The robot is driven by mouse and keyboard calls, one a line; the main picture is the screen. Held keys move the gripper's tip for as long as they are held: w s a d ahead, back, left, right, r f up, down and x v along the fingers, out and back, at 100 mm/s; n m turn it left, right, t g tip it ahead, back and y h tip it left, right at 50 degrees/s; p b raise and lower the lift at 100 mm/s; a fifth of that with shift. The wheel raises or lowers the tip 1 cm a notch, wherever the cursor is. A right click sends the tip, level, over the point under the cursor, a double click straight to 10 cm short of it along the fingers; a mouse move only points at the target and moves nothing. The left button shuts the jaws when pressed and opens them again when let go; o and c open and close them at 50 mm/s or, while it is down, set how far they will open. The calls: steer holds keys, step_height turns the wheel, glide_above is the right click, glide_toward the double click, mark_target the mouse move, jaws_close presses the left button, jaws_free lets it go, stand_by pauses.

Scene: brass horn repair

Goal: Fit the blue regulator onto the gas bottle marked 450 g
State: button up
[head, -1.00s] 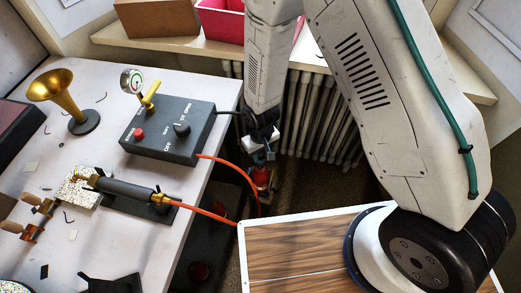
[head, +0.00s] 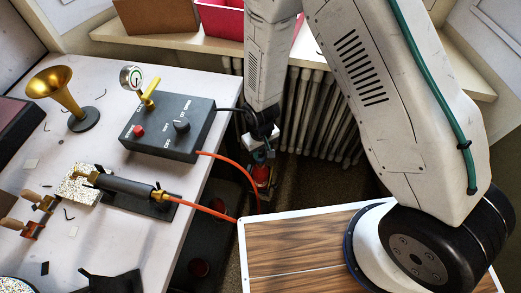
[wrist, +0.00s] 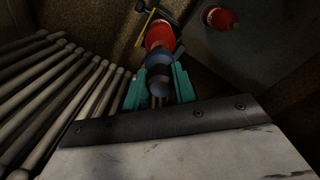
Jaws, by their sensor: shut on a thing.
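My gripper (wrist: 157,88) has teal fingers and is shut on the blue regulator (wrist: 159,70), a dark blue-grey round part between the fingertips. A red gas bottle (wrist: 159,35) is directly beyond the regulator in the wrist view; I cannot tell whether the two touch. Its marking is not readable. In the head view my gripper (head: 264,152) points down beside the workbench, just above the red bottle (head: 262,174). The regulator is mostly hidden there by my gripper and wrist.
Another red bottle (wrist: 220,18) stands apart at the wrist view's top right. A ribbed radiator (head: 318,115) is close behind my gripper. The bench (head: 222,88) holds a control box (head: 168,130), a torch and a brass horn. An orange hose (head: 238,170) hangs off its edge.

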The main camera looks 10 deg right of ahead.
steer(key=shift+f, duration=1.3)
stand_by(1.4)
steer(key=o, duration=1.4)
steer(key=shift+r, duration=3.5)
